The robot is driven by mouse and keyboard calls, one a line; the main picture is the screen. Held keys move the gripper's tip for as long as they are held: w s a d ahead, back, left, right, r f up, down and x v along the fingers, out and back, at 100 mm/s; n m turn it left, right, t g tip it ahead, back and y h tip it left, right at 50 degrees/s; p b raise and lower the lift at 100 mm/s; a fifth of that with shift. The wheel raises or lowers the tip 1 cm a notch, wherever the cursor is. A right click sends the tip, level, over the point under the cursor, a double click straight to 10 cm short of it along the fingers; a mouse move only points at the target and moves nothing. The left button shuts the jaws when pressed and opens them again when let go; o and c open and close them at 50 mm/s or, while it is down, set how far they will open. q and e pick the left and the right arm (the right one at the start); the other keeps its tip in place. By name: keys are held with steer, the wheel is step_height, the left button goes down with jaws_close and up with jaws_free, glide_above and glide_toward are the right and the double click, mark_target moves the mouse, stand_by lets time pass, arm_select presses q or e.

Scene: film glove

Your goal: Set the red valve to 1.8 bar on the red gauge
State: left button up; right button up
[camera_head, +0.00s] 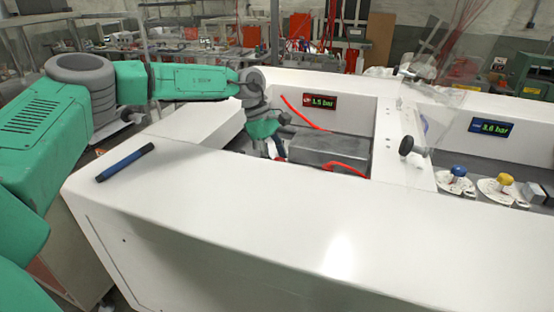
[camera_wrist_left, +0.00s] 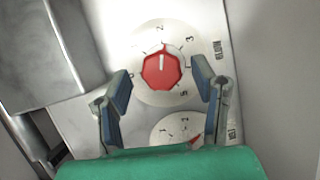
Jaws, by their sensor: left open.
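The red valve (camera_wrist_left: 161,71) is a faceted red knob on a round white numbered dial (camera_wrist_left: 142,93) in the left wrist view. Its white mark points up, near the 2. My left gripper (camera_head: 274,143) reaches down into the left bay in the head view, where it hides the valve. In the left wrist view its two fingers are spread open on either side of the knob, and I cannot tell whether they touch it. The red gauge (camera_head: 305,106) on the bay's back wall appears to read 1.5 bar. My right gripper is not in view.
A second dial (camera_wrist_left: 176,130) with a red pointer lies just below, partly hidden by my gripper. A grey metal box (camera_head: 330,152) and red tubes crowd the bay. A blue gauge (camera_head: 491,126), a blue knob (camera_head: 458,171) and a yellow knob (camera_head: 505,179) are at right. A marker (camera_head: 125,163) lies on the white ledge.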

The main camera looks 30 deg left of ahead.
arm_select(q)
steer(key=v, duration=1.2)
steer(key=shift+d, duration=0.15)
